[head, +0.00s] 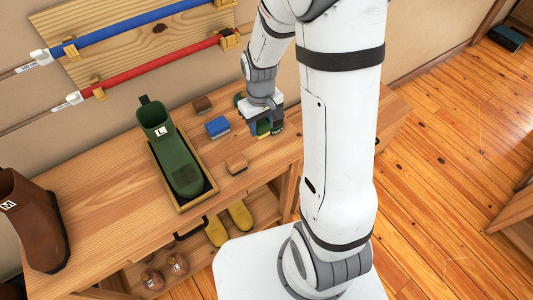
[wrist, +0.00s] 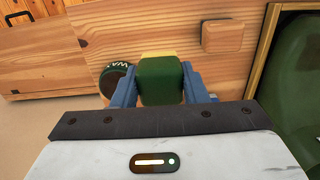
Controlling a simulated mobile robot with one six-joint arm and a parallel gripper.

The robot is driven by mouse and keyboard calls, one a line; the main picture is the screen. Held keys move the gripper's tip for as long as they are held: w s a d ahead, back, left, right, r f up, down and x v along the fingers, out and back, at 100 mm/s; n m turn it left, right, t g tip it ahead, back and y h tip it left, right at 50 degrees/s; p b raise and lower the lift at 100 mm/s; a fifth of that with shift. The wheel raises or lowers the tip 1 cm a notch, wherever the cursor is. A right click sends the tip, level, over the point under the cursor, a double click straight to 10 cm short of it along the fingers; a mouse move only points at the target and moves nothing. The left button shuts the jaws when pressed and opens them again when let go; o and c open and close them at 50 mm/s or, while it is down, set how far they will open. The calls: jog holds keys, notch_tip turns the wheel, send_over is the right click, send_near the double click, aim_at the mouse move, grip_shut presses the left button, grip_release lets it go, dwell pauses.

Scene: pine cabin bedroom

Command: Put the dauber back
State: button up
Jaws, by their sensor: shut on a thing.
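My gripper (head: 262,130) is low over the bench top, right of the green boot. Its two blue fingers are shut on a green block with a yellow part (wrist: 160,80), which appears to be the dauber. The held block also shows in the head view (head: 263,128), partly hidden by my gripper. In the wrist view a round dark tin with a green label reading WAX (wrist: 117,75) is close beside the left finger. Whether the held block touches the bench cannot be told.
The green boot (head: 170,150) stands in a wooden tray (head: 206,172) on the bench (head: 110,187). A blue-topped brush (head: 217,127), a brown block (head: 202,105) and a tan block (head: 237,163) lie between tray and gripper. A brown boot (head: 35,225) stands at left.

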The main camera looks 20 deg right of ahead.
jog(key=shift+s+f, duration=0.3)
jog(key=shift+f, duration=0.1)
notch_tip(320, 180, down, 9)
jog(key=shift+r+p, duration=0.1)
jog(key=shift+p, duration=0.35)
jog(key=shift+f, duration=0.2)
jog(key=o, duration=0.9)
jog(key=shift+o, duration=0.2)
